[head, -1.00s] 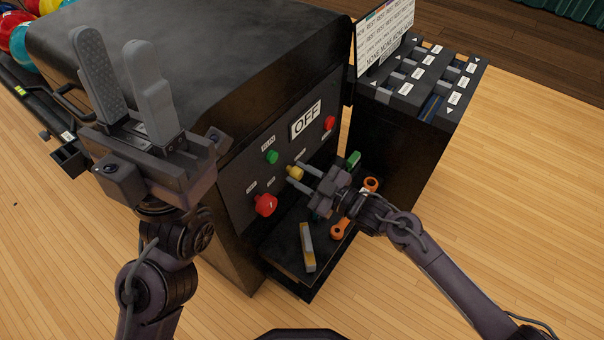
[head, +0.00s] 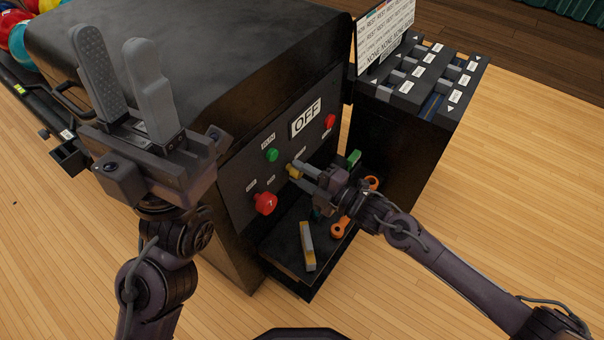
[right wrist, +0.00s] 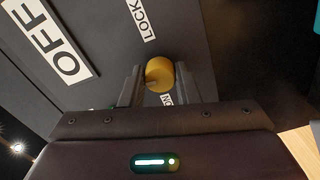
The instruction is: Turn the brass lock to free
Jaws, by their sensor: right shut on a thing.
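The brass lock (head: 292,171) is a small yellow knob on the dark front panel (head: 238,187) of the machine. In the right wrist view the brass knob (right wrist: 160,74) sits between the two fingers of my right gripper (right wrist: 158,84), below a LOCK label (right wrist: 141,18). My right gripper (head: 297,172) is shut on the brass lock. The knob's pointer position is hard to read. My left gripper (head: 122,72) is raised, open and empty, in front of the machine's left side.
The panel also holds a green button (head: 271,155), a red button (head: 330,121), a red knob (head: 265,203) and an OFF sign (head: 306,118). Below is a shelf (head: 288,258) with a yellow-grey block (head: 307,246) and orange tools (head: 340,227). Balls (head: 20,42) lie far left.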

